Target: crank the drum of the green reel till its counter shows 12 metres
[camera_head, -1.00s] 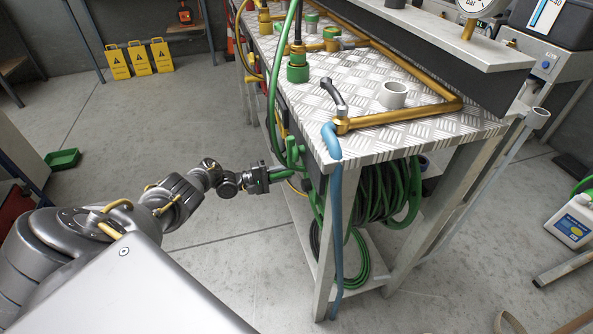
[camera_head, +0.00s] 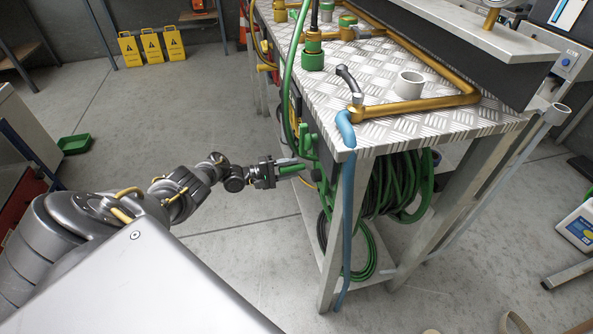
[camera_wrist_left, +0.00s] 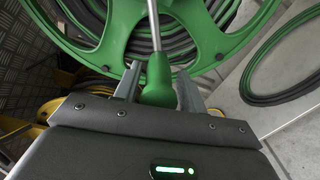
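The green reel (camera_head: 388,190) hangs under the near end of the bench, with dark green and grey hose on its drum. In the left wrist view its green spoked side (camera_wrist_left: 120,35) fills the top. A metal rod leads to the green crank handle (camera_wrist_left: 158,80), which lies between the two fingers of my left gripper (camera_wrist_left: 158,72). The fingers look closed on the handle. In the head view my left gripper (camera_head: 284,169) is at this handle, left of the bench leg. The reel's counter cannot be seen in either view. My right gripper is not in view.
The bench (camera_head: 400,130) has a chequered metal top with brass pipe and a grey cup (camera_head: 409,85). A blue hose (camera_head: 347,210) hangs down its near corner. Yellow signs (camera_head: 152,46) and a green tray (camera_head: 74,144) stand far left.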

